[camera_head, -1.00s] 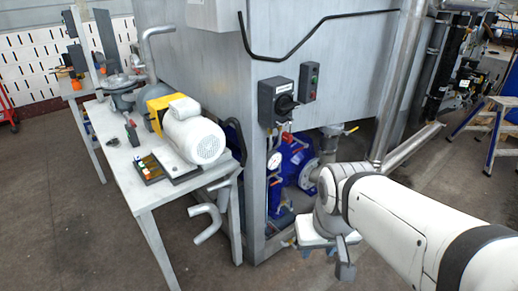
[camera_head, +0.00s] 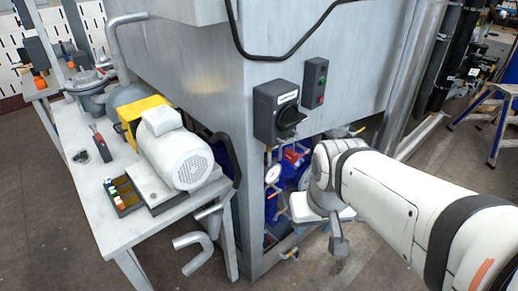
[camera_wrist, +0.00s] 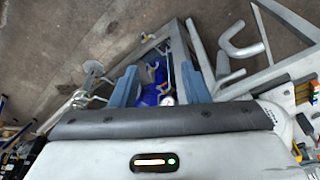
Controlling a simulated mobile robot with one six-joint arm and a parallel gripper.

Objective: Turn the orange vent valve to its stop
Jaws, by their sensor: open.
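I cannot make out the orange vent valve for certain in either view. My gripper (camera_wrist: 160,82) shows in the wrist view as two blue fingers, spread apart with nothing held between them. Beyond the fingers are blue pump parts (camera_wrist: 150,94) and a small round white gauge (camera_wrist: 167,100) inside the machine frame. In the head view, my arm reaches in from the right. Its wrist hangs in front of the opening under the steel cabinet (camera_head: 190,60), hiding part of the blue pump (camera_head: 291,172).
A white motor (camera_head: 180,155) stands on a grey bench (camera_head: 110,235) at left. Bent grey pipes (camera_head: 195,250) stick out below it. A black rotary switch box (camera_head: 275,112) is on the cabinet. A blue stepladder (camera_head: 495,120) stands at far right. The floor between is clear.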

